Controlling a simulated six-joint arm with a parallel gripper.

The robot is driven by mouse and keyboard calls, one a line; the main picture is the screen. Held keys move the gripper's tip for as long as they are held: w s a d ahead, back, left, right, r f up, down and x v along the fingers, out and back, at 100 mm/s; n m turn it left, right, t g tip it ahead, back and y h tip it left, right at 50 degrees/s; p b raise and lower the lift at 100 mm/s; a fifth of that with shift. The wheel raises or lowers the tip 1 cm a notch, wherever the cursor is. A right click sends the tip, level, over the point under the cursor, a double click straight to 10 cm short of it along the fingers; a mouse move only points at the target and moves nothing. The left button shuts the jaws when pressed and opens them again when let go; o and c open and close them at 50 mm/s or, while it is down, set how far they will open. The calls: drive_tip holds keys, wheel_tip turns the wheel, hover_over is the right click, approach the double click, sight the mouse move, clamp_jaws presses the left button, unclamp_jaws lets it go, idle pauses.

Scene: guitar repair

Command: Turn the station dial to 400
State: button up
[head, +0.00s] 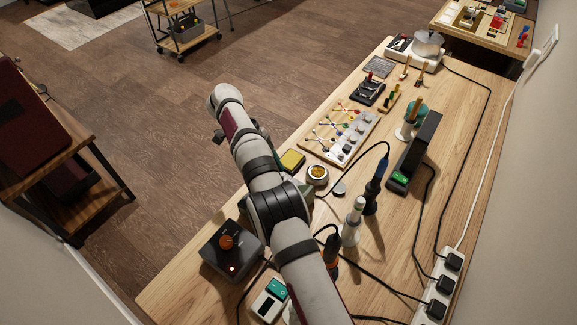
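A dark box (245,256) with an orange knob (227,242) on top stands near the left edge of the bench, lower left of my arm. A small orange light glows on its face. Its dial markings are too small to read. My arm rises from the bottom of the view and reaches over the bench's left edge, well apart from the knob. My gripper (257,133) shows only as a dark part behind the arm, so its fingers are hidden.
A white and green switch box (270,298) stands right of the dark box. Soldering tools in holders (353,220), cables and a small pot (317,173) lie right of my arm. A board with coloured leads (340,137) is farther back. A power strip (437,287) is at right.

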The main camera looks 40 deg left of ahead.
wheel_tip(320, 180, up, 4)
drive_tip(key=shift+d+f, duration=0.1)
drive_tip(key=shift+f, duration=0.05)
drive_tip(key=w+d+r, duration=0.4)
drive_tip(key=d+r, duration=0.2)
drive_tip(key=d, duration=0.4)
drive_tip(key=shift+d+r, duration=0.25)
drive_tip(key=shift+d, duration=0.15)
drive_tip(key=s+d+r+n+g+y, duration=0.1)
drive_tip(key=s+d+r+n, duration=0.2)
drive_tip(key=d, duration=0.7)
drive_tip(key=s+d+r+n+g+y, duration=0.1)
drive_tip(key=s+d+r+n+y, duration=0.1)
drive_tip(key=s+d+r, duration=0.5)
drive_tip(key=s+d+f+n+y, duration=0.1)
drive_tip(key=s+d+f+n, duration=0.1)
drive_tip(key=s+d, duration=0.3)
drive_tip(key=s+d+f+n+y, duration=0.2)
drive_tip(key=s+d, duration=0.3)
drive_tip(key=s, duration=0.4)
drive_tip(key=shift+s+f+n, duration=0.2)
drive_tip(key=shift+f+n, duration=0.2)
drive_tip(key=shift+f, duration=0.1)
